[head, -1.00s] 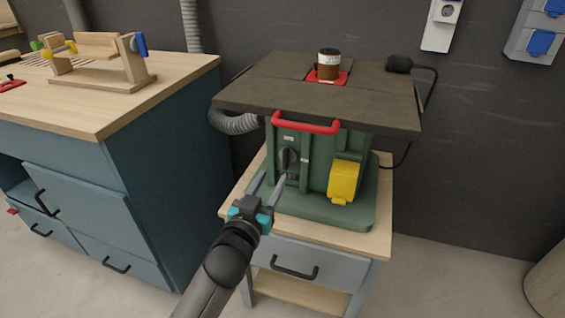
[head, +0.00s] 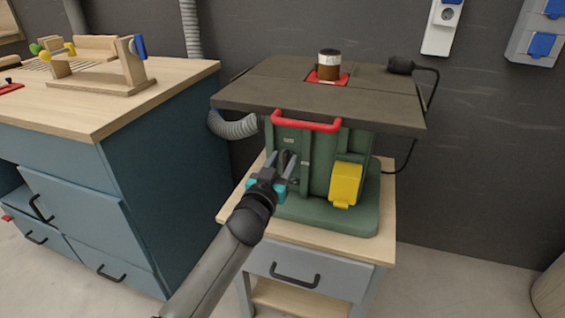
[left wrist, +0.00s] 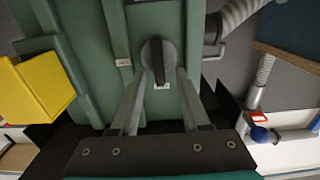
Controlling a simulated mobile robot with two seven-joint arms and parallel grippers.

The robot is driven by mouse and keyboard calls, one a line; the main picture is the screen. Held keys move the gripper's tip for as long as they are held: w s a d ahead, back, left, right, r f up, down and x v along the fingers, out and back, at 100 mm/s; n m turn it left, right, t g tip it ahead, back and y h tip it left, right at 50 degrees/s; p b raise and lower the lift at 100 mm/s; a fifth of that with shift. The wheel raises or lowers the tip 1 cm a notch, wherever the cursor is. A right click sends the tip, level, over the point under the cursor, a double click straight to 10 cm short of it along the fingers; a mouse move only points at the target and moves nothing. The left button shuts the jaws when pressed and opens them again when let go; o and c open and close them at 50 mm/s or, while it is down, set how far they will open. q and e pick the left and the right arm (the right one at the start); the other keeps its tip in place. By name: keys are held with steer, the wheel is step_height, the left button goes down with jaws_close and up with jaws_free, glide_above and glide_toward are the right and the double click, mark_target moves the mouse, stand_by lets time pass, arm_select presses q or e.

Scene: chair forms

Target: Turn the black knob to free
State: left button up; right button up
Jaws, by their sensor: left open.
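The black knob (head: 284,158) is on the front of the green machine (head: 319,165), below its red handle. In the left wrist view the round knob (left wrist: 157,58) shows its raised grip bar upright in the picture. My left gripper (head: 282,157) is in front of the knob with its fingers apart. In the left wrist view the left gripper (left wrist: 161,72) has a fingertip toward each side of the knob; contact cannot be told. My right gripper is not in view.
A yellow box (head: 345,184) sticks out to the right of the knob. The red handle (head: 306,122) and dark tabletop (head: 320,95) overhang above. The machine stands on a small wooden-topped cabinet (head: 330,232). A blue workbench (head: 165,160) stands at the left.

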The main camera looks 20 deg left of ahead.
arm_select(q)
jaws_close()
